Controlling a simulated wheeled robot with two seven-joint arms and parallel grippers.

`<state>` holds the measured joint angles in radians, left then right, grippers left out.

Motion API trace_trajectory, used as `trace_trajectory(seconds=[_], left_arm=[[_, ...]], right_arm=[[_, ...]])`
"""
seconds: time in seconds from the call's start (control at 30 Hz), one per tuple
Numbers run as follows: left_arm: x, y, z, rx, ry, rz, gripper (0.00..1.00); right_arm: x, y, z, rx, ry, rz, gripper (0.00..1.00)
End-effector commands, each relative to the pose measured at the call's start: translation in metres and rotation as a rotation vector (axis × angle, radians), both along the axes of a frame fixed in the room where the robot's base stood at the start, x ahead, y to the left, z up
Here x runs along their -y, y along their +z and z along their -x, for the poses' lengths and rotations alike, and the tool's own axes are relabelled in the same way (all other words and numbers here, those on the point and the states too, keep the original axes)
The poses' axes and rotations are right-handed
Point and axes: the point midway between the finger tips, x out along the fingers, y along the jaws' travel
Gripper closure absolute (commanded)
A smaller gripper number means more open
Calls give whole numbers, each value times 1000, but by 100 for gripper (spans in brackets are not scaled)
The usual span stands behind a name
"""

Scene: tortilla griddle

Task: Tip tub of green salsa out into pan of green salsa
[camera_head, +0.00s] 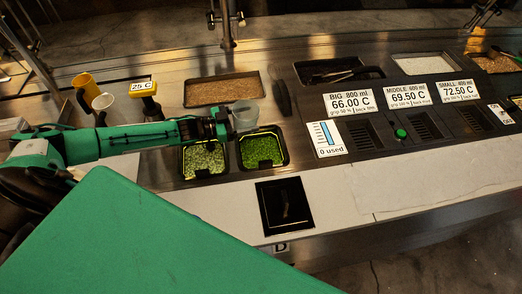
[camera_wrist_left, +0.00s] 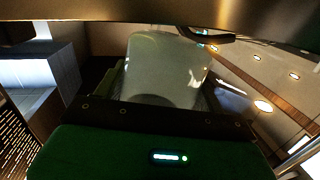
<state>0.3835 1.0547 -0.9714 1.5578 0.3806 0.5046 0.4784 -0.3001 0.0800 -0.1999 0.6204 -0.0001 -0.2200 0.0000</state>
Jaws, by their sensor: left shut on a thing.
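My left gripper (camera_head: 226,124) is shut on a pale, translucent tub (camera_head: 244,115). The tub is held at the far edge of the right-hand pan of bright green food (camera_head: 262,151). A second pan (camera_head: 204,160), with paler, chopped green food, sits just left of it, partly under my left arm. The tub also fills the middle of the left wrist view (camera_wrist_left: 165,72), between the fingers. I cannot tell its contents or exact tilt, or which pan holds the salsa. My right gripper is not in view.
A long pan of brown food (camera_head: 222,89) lies behind the green pans. A dark elongated object (camera_head: 282,92) is right of it. A yellow cup (camera_head: 88,87) and a 25 C sign (camera_head: 142,88) stand at left. A black plate (camera_head: 284,205) lies in front. Price signs (camera_head: 351,103) stand at right.

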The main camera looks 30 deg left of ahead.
Motion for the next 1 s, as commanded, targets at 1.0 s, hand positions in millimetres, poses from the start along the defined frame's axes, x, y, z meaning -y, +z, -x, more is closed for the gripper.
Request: trace_trajectory(seconds=[1.0], left_arm=[[-5, 29, -1, -51, -1, 134, 57]], right_arm=[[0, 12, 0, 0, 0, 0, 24]])
